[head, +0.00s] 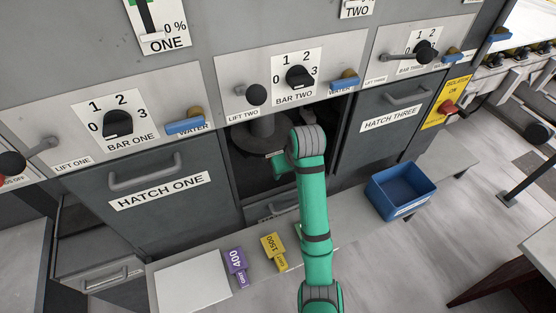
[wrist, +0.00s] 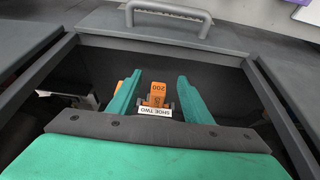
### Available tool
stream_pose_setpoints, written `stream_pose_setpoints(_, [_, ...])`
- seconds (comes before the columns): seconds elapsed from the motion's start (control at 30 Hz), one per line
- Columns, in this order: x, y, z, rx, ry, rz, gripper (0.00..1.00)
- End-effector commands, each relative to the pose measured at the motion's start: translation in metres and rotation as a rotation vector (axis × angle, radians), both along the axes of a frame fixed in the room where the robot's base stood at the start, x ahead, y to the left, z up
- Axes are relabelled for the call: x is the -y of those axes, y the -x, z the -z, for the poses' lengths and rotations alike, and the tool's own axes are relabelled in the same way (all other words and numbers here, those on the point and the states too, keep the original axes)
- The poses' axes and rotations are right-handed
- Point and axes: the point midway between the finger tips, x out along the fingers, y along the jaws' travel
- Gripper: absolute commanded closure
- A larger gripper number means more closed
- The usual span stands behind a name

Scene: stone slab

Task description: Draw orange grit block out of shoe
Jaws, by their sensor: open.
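The orange grit block (wrist: 157,88), marked 200, sits in the shoe labelled SHOE TWO (wrist: 155,110) inside the open bay below the BAR TWO dial. My gripper (wrist: 159,76) is open, with its two green fingers apart on the left and right of the block. I see gaps between the fingers and the block; whether either finger touches it lower down I cannot tell. In the head view my arm reaches into the bay and hides the block and shoe.
A grey ledge in front holds a purple 400 block (head: 236,262), a yellow 1500 block (head: 272,250) and a blue bin (head: 400,190). HATCH ONE (head: 150,205) and HATCH THREE (head: 390,118) are closed on either side. A round grey disc (head: 258,138) hangs in the bay.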

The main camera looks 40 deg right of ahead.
Motion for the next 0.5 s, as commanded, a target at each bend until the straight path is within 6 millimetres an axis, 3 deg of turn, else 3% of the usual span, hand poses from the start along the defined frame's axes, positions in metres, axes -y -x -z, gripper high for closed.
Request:
stream_pose_setpoints(0.43, [0.018, -0.064, 0.0, -0.002, 0.001, 0.003, 0.55])
stream_pose_setpoints(0.5, [0.018, -0.065, 0.01, -0.003, -0.003, 0.005, 0.55])
